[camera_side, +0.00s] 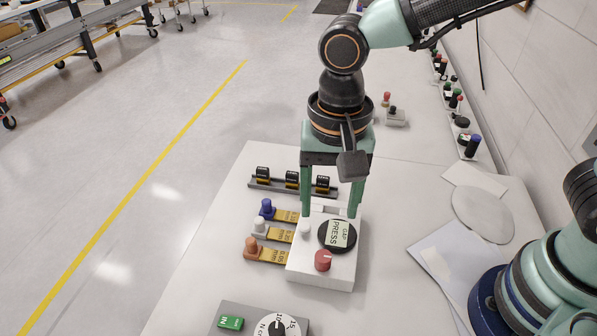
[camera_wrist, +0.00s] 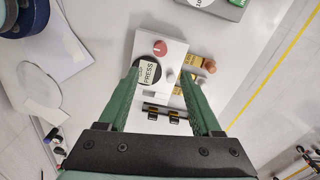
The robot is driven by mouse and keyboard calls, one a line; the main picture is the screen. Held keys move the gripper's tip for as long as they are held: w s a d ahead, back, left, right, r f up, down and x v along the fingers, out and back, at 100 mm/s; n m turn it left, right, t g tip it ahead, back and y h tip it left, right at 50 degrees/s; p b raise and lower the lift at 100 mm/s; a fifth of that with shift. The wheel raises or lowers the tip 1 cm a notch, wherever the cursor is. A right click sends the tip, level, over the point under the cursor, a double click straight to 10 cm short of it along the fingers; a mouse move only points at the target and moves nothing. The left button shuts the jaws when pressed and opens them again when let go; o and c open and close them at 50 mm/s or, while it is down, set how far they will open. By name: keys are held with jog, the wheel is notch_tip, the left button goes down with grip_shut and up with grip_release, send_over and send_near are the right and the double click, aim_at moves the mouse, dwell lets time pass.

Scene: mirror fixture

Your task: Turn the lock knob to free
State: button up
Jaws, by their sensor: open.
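A white fixture box (camera_side: 305,268) stands on the table under my gripper. On its top are a red knob (camera_side: 323,260) near the front edge, a black disc (camera_side: 329,243) with a pale label reading "GAP PRESS", and a small white peg (camera_side: 305,230). The red knob also shows in the wrist view (camera_wrist: 159,48), with a pale line on it. No word for lock or free is readable beside it. My gripper (camera_side: 330,213) points down over the back part of the box, open and empty. Its fingers, also in the wrist view (camera_wrist: 160,76), are apart from the red knob.
Blue (camera_side: 267,207), white (camera_side: 259,225) and orange (camera_side: 251,246) handled pieces with yellow tags lie left of the box. A rack with black rollers (camera_side: 292,180) stands behind. A dial (camera_side: 277,326) and green block (camera_side: 231,323) are in front. Papers (camera_side: 440,262) lie right.

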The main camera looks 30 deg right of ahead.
aim_at(323, 257)
notch_tip(323, 257, down, 12)
jog(key=shift+a+f, duration=0.15)
dwell(0.4)
grip_shut()
